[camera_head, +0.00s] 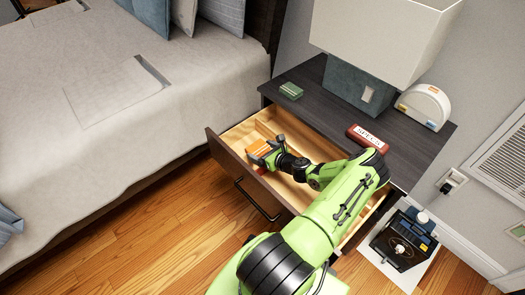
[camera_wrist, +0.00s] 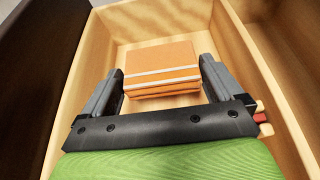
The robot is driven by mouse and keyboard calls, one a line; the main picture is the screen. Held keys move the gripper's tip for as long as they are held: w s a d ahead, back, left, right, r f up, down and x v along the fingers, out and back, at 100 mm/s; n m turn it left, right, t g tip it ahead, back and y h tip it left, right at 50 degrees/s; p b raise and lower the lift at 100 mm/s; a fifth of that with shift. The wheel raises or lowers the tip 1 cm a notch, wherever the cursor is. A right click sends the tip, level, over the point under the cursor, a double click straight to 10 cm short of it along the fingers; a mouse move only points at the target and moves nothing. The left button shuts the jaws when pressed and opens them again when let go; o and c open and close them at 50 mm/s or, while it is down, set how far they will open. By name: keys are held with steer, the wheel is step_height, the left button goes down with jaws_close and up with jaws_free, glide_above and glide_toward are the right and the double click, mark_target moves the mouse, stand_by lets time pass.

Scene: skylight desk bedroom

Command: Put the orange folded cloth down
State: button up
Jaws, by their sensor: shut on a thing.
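The orange folded cloth (camera_wrist: 160,72) with white stripes is between the two fingers of my gripper (camera_wrist: 160,90) in the wrist view. My gripper is shut on it. In the head view the cloth (camera_head: 259,148) shows as a small orange patch at the end of my gripper (camera_head: 264,154), inside the open wooden drawer (camera_head: 237,133) of the nightstand. The drawer's floor shows around the cloth in the wrist view. I cannot tell whether the cloth touches that floor. My arm crosses the drawer and hides part of it.
The dark nightstand top (camera_head: 320,110) holds a lamp (camera_head: 372,45), a green box (camera_head: 291,91), a red SPECS case (camera_head: 368,137) and a white rounded device (camera_head: 424,106). The bed (camera_head: 120,110) is left of the drawer. A black device (camera_head: 404,240) stands on the floor at right.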

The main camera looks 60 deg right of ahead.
steer(key=o, duration=0.7)
steer(key=shift+f, duration=0.1)
steer(key=shift+c, duration=0.2)
steer(key=shift+r+p, duration=0.45)
steer(key=shift+r, duration=0.2)
steer(key=p+v, duration=0.3)
steer(key=v, duration=0.9)
steer(key=shift+s+f, duration=0.1)
